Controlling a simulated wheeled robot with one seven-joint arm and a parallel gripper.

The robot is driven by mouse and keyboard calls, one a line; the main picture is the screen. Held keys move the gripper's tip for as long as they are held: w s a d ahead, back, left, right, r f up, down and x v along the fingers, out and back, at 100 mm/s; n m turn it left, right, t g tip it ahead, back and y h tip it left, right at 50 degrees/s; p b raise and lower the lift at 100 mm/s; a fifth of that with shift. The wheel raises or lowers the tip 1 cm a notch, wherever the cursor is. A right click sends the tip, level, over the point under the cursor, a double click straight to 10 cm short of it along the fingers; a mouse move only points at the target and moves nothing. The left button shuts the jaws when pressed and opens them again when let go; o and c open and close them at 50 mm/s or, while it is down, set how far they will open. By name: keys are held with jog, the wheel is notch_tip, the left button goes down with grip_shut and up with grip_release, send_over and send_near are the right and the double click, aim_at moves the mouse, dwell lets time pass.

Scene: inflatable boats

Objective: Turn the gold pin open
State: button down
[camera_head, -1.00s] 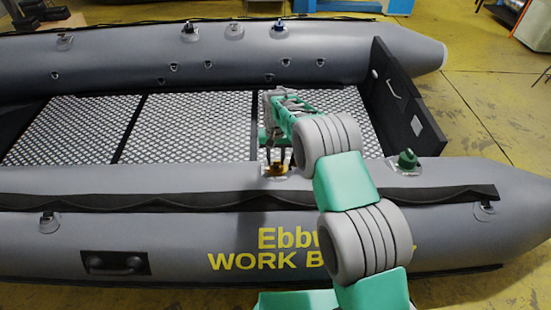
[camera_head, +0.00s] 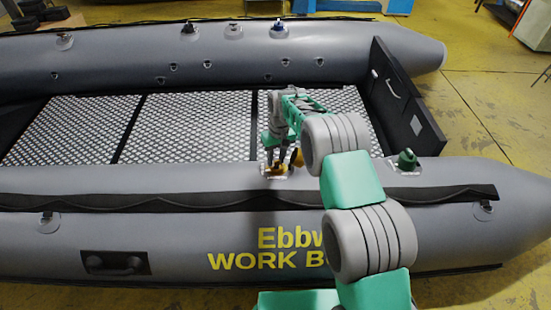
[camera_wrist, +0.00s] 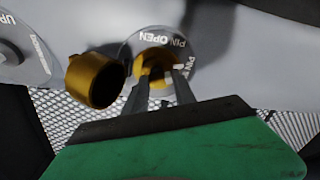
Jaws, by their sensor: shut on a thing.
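The gold valve (camera_head: 277,170) sits on the near tube of the grey boat. In the wrist view its gold ring (camera_wrist: 147,58) is set in a round grey plate with "PIN OPEN" lettering. My gripper (camera_wrist: 161,76) points into this ring, its fingertips shut on the gold pin (camera_wrist: 157,74) inside. The fingers hide part of the pin, so its exact turn is unclear. A gold cap (camera_wrist: 92,82) is off the valve, to the left of the ring in the wrist view. It shows right of my gripper (camera_head: 276,160) in the head view (camera_head: 297,157).
A green-capped valve (camera_head: 407,160) stands on the near tube to the right. Another grey plate (camera_wrist: 18,50) with lettering is at the wrist view's left edge. The patterned floor (camera_head: 190,130) inside the boat is clear. A black strip (camera_head: 130,203) runs along the near tube.

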jog(key=n, duration=0.4)
jog(key=shift+d+n+y, duration=0.1)
jog(key=shift+n+y, duration=0.2)
jog(key=n, duration=0.2)
jog(key=shift+d+n+g+b, duration=0.1)
jog(key=shift+n+g+b, duration=0.2)
jog(key=shift+g, duration=0.1)
jog(key=n+p, duration=0.1)
jog(key=n, duration=0.2)
jog(key=shift+d+r+g+y, duration=0.1)
jog(key=shift+r+g+y, duration=0.05)
jog(key=shift+g+y, duration=0.15)
jog(key=shift+w+n+g+p, duration=0.1)
jog(key=shift+n+g+p, duration=0.2)
jog(key=shift+n+p, duration=1.05)
jog(key=shift+n, duration=0.25)
jog(key=c, duration=1)
grip_release()
